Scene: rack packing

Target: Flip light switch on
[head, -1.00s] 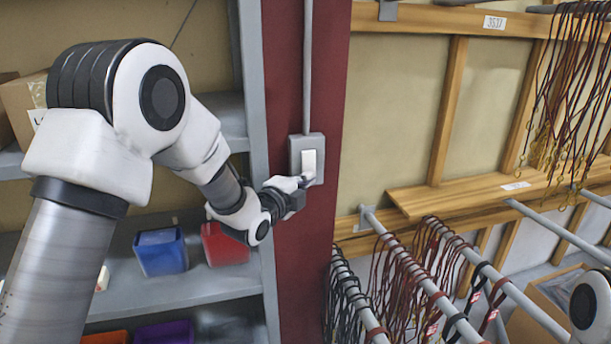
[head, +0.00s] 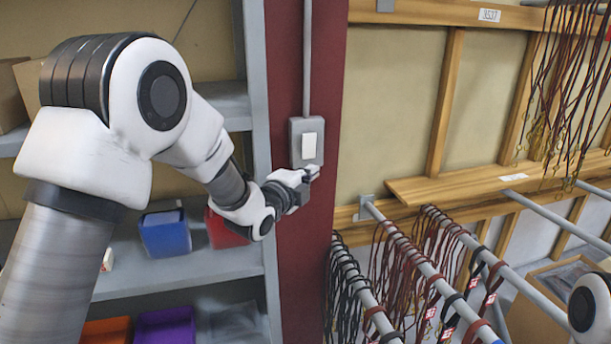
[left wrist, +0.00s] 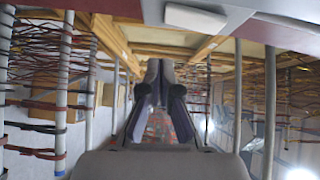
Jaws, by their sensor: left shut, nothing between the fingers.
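The light switch is a white rocker (head: 309,145) in a grey box (head: 298,126) on a dark red post (head: 289,60). In the left wrist view a white piece, likely the rocker (left wrist: 195,17), shows upside down at the top edge. My left gripper (head: 314,172) is shut and empty, with its tip just below the rocker at the lower edge of the box. I cannot tell whether it touches the box. The left wrist view shows its closed fingers (left wrist: 157,90) pointing away. Only a white joint of my right arm shows at the right edge; its gripper is out of view.
A grey shelf (head: 185,265) with blue (head: 165,233), red (head: 226,230), orange and purple bins stands left of the post. To the right, rails (head: 415,262) hold hanging dark cords, with a wooden ledge (head: 450,187) behind. A conduit (head: 307,60) runs up from the switch box.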

